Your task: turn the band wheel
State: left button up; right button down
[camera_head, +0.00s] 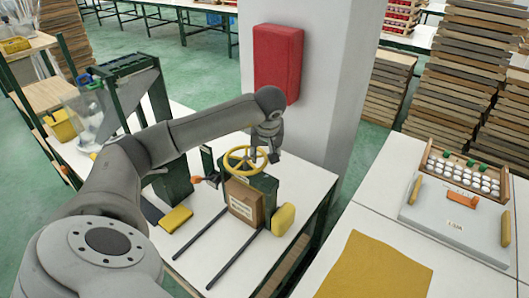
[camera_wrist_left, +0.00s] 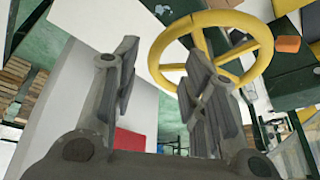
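The yellow band wheel (camera_head: 234,168) lies on top of a dark green machine (camera_head: 266,184) with a brown front panel, on a white table. It has a round rim and spokes. My left gripper (camera_head: 264,154) reaches over the wheel's right side from above. In the left wrist view the left gripper (camera_wrist_left: 162,56) is open with nothing held between its fingers. The wheel (camera_wrist_left: 266,50) shows there beyond the fingers, with the right finger overlapping its spokes and part of the rim appearing between the fingers. I cannot tell whether they touch. My right gripper is not in view.
Two dark rails (camera_head: 203,234) run forward from the machine. A yellow block (camera_head: 176,219) lies left of them; a yellow rounded part (camera_head: 283,218) is at the machine's right. A white pillar with a red box (camera_head: 278,62) stands behind. A yellow cloth (camera_head: 375,268) lies on the right table.

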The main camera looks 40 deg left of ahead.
aim_at(264, 155)
pick_arm(q)
jog(key=shift+x, duration=1.15)
grip_shut()
jog(key=shift+w+a+n, duration=0.1)
jog(key=shift+w+n, duration=0.2)
jog(key=shift+n, duration=0.3)
jog(key=shift+w+a+n+g+y, duration=0.3)
jog(key=shift+n+g, duration=0.2)
jog(key=shift+n, duration=0.4)
